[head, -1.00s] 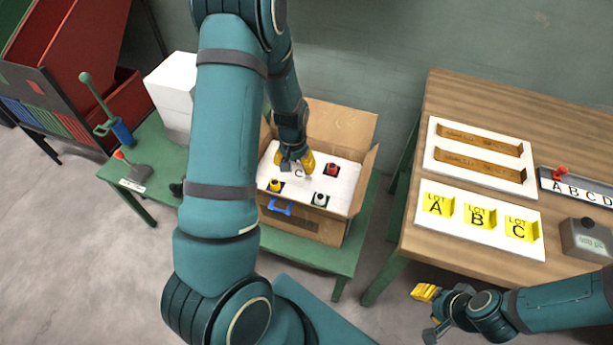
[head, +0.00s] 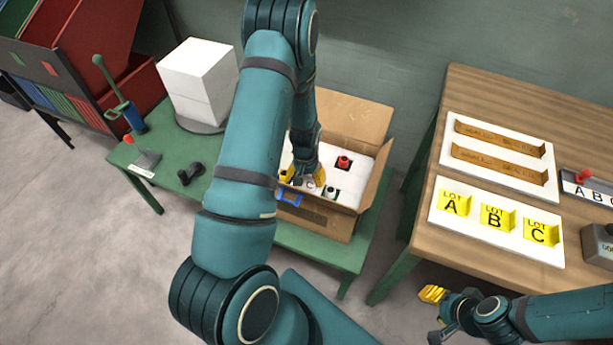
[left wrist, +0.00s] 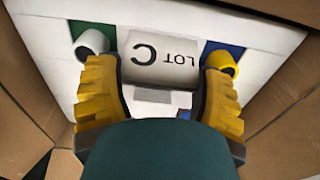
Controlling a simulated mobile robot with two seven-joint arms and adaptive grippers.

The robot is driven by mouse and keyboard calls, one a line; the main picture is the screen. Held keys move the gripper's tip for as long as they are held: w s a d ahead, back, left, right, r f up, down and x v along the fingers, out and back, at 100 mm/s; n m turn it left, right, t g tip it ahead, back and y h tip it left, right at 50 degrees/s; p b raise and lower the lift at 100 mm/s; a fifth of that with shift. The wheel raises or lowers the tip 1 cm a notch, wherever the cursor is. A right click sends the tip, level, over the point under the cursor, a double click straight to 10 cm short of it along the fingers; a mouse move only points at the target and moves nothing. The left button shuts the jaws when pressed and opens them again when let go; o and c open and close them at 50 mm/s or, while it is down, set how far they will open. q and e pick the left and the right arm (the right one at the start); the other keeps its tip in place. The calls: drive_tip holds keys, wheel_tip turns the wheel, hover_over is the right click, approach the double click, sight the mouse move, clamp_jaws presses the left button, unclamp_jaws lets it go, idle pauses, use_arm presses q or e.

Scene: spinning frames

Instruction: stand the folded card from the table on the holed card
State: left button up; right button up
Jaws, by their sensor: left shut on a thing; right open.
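The folded card (head: 311,185), white with "LOT C" in black, is between the fingers of my left gripper (head: 308,178) inside the cardboard box. In the left wrist view the card (left wrist: 160,70) shows its lettering upside down, and my left gripper (left wrist: 160,68) is shut on it. The white holed card (head: 352,183) lies in the box, with coloured squares and small pegs. The folded card is between the white peg (left wrist: 93,43) and the yellow peg (left wrist: 222,63). Whether it touches the holed card cannot be told. My right gripper (head: 434,314) is open and empty.
The box (head: 312,223) stands open on a green table (head: 240,232), its flaps rising around my gripper. A red peg (head: 344,162) stands further back. A wooden table (head: 425,222) at right carries a white plate (head: 470,232) with yellow lot pockets. White blocks (head: 197,75) stand left.

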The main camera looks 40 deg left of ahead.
sight(306, 176)
use_arm(q)
drive_tip(key=shift+f+b, duration=0.4)
drive_tip(key=shift+f, duration=0.2)
drive_tip(key=o, duration=0.8)
drive_tip(key=shift+s, duration=0.1)
drive_tip(key=shift+r+p, duration=0.35)
drive_tip(key=shift+r, duration=0.15)
wheel_tip(306, 176, up, 12)
drive_tip(key=p, duration=0.3)
drive_tip(key=shift+s+d+r, duration=0.1)
drive_tip(key=shift+r, duration=0.1)
